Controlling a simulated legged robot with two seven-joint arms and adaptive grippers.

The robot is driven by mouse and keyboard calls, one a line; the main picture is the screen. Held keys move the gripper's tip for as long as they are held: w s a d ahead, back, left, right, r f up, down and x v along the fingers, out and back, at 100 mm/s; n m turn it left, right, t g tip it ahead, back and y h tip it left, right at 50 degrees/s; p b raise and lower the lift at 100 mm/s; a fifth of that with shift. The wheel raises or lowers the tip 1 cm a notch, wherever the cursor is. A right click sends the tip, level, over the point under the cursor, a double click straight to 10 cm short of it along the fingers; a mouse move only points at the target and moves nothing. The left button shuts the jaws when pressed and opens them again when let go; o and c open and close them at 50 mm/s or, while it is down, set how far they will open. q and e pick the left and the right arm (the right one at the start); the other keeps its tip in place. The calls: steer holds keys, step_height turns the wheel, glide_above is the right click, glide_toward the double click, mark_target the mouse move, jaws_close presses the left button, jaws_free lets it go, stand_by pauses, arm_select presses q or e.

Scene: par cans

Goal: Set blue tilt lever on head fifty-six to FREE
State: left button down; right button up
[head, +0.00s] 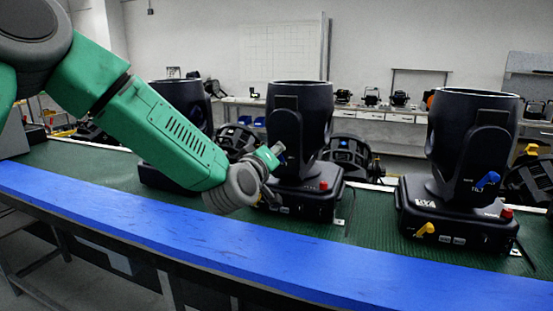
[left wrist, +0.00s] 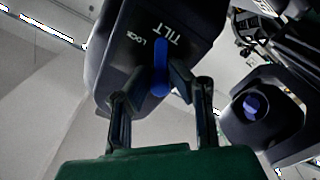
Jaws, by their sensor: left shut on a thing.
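In the head view, my left arm reaches to the middle moving head (head: 303,125), a black fixture on a base with a red knob (head: 323,185). My left gripper (head: 277,150) is at its yoke, and the lever there is hidden. In the left wrist view, a blue lever (left wrist: 160,62) on the black housing (left wrist: 105,62) stands upright in the picture, beside the printed words TILT and LOCK. My left gripper (left wrist: 160,84) is shut on this lever, one finger on each side. No number fifty-six can be read. My right gripper is not in view.
Another moving head (head: 472,140) stands at right with its own blue lever (head: 487,180), yellow lever (head: 424,229) and red knob (head: 506,213). A third head (head: 190,105) is partly behind my arm. The green bench top (head: 100,175) has a blue front edge (head: 300,262).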

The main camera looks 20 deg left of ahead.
arm_select(q)
steer(key=shift+s+f+n, duration=0.1)
steer(key=shift+f+n, duration=0.2)
steer(key=shift+n, duration=0.2)
steer(key=c, duration=1.5)
jaws_free()
steer(key=shift+s+a+r, duration=0.1)
steer(key=shift+s+r, duration=0.05)
steer(key=shift+r, duration=0.1)
steer(key=s, duration=1.2)
steer(key=shift+a, duration=0.2)
steer(key=shift+f, duration=0.1)
